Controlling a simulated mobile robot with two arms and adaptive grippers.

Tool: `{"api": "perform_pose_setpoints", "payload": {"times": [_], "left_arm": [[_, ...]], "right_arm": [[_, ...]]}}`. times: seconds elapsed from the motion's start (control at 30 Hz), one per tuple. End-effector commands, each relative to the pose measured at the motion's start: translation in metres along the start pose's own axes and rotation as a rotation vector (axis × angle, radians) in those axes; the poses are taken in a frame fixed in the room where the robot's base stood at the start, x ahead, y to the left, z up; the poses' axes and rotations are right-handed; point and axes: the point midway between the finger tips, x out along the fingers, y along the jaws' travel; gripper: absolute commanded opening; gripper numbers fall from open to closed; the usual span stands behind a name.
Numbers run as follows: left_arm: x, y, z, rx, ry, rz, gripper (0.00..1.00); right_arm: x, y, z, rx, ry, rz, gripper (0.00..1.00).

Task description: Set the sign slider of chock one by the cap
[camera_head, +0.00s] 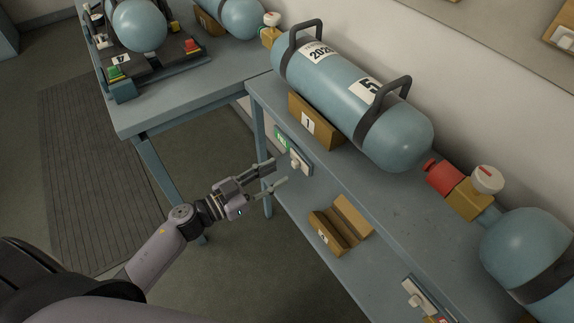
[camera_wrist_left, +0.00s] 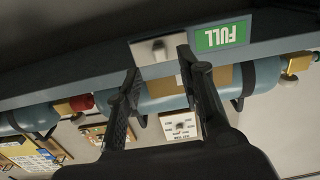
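Chock one, a wooden block labelled 1 (camera_head: 308,122), sits under the blue cylinder marked 5 (camera_head: 345,85). On the shelf edge below it is a sign with a pale slider (camera_head: 303,160) with a small knob, right of a green panel (camera_head: 282,141). In the left wrist view the green panel (camera_wrist_left: 223,36) reads FULL upside down, beside the pale slider plate (camera_wrist_left: 152,50). My left gripper (camera_head: 279,171) is open and empty, just short of the slider. The cylinder's valve (camera_head: 270,32) is yellow; I see no red cap on it. My right gripper is not in view.
A neighbouring cylinder (camera_head: 530,250) has a red cap (camera_head: 443,178) on its valve. An empty wooden chock (camera_head: 340,225) lies on the lower shelf. Another slider (camera_head: 418,297) is further along the edge. A second table (camera_head: 190,95) stands at the left.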

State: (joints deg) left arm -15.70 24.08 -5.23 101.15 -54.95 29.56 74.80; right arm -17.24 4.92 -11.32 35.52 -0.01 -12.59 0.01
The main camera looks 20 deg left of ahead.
Motion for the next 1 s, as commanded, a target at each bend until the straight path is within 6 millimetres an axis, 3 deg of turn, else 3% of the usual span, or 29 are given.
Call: {"api": "perform_pose_setpoints", "payload": {"times": [0.1, 0.3, 0.67, 1.0], "left_arm": [[0.022, 0.000, -0.001, 0.000, 0.002, -0.001, 0.35], [0.042, 0.000, 0.000, -0.001, 0.000, -0.001, 0.35], [0.045, 0.000, 0.000, 0.001, -0.001, -0.001, 0.34], [0.045, 0.000, 0.000, 0.001, -0.001, -0.001, 0.12]], "right_arm": [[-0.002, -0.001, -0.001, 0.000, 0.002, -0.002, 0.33], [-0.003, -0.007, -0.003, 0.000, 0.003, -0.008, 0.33], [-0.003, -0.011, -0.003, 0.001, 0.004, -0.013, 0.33], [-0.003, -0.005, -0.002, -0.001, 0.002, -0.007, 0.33]]}}
